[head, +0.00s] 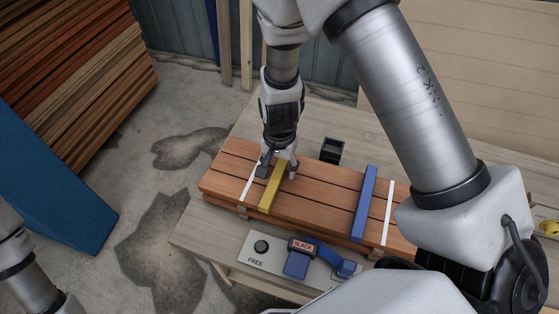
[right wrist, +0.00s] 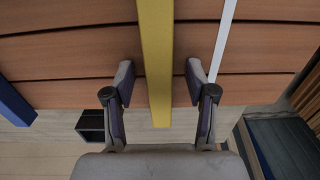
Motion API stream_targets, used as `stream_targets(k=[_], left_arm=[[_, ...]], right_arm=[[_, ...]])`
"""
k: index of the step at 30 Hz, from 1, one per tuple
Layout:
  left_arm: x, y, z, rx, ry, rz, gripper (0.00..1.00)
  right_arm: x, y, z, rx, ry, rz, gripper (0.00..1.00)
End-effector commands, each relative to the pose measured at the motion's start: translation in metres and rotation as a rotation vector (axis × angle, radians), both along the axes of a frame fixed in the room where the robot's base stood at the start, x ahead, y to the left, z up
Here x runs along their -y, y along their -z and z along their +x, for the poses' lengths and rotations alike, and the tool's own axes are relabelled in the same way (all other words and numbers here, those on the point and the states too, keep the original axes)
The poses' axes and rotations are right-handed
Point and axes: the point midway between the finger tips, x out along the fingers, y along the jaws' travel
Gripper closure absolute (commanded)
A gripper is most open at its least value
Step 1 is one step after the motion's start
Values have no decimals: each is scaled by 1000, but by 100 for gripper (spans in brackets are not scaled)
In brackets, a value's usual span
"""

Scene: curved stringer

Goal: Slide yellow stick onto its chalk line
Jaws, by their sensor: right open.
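The yellow stick (head: 268,198) lies across the reddish-brown planks (head: 312,208), near their left end. A white chalk line (head: 247,188) runs just left of it, with a strip of bare wood between them. In the right wrist view the yellow stick (right wrist: 156,50) runs between my spread fingers, and the chalk line (right wrist: 223,40) is to its right, beyond the right finger. My right gripper (head: 279,170) is open, pointing down over the far end of the stick, a finger on each side; it also shows in the right wrist view (right wrist: 160,82). My left gripper is out of view.
A blue stick (head: 364,204) lies on the planks farther right, beside another white line (head: 388,212). A small black box (head: 331,150) stands behind the planks.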

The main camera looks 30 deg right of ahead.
Motion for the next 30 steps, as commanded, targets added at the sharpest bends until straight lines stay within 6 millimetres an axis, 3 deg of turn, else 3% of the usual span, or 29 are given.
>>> stream_targets(k=[2,6,7,14,30], left_arm=[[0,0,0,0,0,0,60],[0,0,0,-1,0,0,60],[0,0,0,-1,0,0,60],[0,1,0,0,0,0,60],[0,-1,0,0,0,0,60]], right_arm=[[0,0,0,0,0,0,47],[0,0,0,0,0,0,97],[0,0,0,0,0,0,100],[-1,1,2,0,-1,-1,100],[-28,0,29,-1,-1,-1,100]])
